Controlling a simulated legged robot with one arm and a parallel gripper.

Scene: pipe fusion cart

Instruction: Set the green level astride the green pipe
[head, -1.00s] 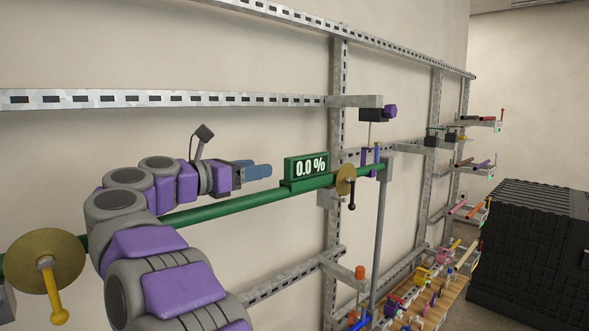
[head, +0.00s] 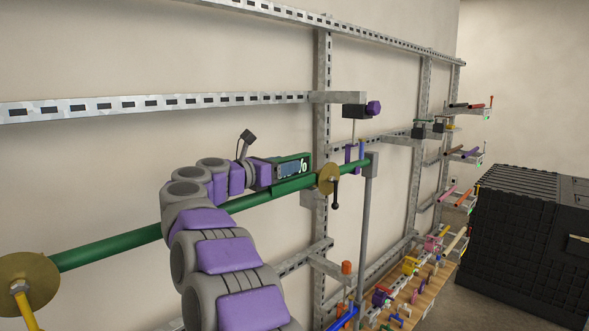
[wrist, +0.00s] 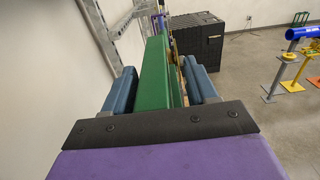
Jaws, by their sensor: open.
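The green level (head: 292,184) sits on top of the green pipe (head: 120,244), near the pipe's right end, in the head view. My gripper (head: 290,169) is beside and over the level's display, hiding most of its reading. In the wrist view the level (wrist: 154,78) runs lengthwise between the two blue fingers of my gripper (wrist: 160,74). The level's underside contact with the pipe is hidden.
A brass disc with a black handle (head: 328,179) is on the pipe just right of the level. A larger brass disc (head: 28,284) is at the lower left. Metal rails and a post (head: 368,225) stand close by. A black crate (head: 530,240) is at the right.

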